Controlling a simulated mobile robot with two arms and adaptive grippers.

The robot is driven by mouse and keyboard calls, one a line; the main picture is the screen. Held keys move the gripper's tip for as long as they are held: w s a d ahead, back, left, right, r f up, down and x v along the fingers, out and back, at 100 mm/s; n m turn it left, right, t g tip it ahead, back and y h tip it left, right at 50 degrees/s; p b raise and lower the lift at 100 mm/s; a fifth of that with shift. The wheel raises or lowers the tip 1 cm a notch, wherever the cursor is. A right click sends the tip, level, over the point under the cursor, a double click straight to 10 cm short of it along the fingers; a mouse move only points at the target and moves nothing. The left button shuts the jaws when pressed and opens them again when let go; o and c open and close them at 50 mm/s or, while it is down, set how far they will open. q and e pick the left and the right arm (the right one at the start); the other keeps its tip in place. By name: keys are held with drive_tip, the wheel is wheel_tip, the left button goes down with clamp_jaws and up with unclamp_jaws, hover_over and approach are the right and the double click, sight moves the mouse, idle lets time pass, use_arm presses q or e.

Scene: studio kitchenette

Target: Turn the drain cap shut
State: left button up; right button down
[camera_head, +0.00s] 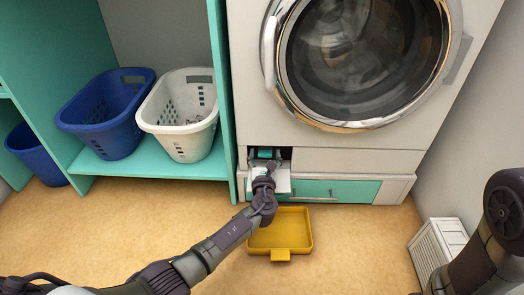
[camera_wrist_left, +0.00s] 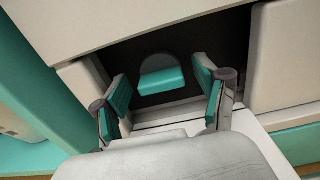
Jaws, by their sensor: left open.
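The drain cap is a teal knob with a flat grip (camera_wrist_left: 160,78) in a dark recess at the bottom left of the washing machine (camera_head: 325,158). In the head view the cap (camera_head: 265,153) shows just beyond my left gripper (camera_head: 264,178). A white flap (camera_head: 283,186) hangs open below the recess. In the left wrist view my left gripper (camera_wrist_left: 164,100) is open, with one finger on each side of the cap and a little short of it. I see no contact. My right arm shows at the right edge of the head view, but its gripper is out of view.
A yellow tray (camera_head: 303,226) lies on the floor below the recess. A teal drawer front (camera_head: 338,191) is right of the flap. A blue basket (camera_head: 105,143) and a white basket (camera_head: 187,142) stand on the teal shelf at left. A white vented box (camera_head: 427,256) stands at right.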

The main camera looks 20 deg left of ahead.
use_arm(q)
drive_tip(key=c, duration=1.2)
drive_tip(key=shift+o, duration=0.2)
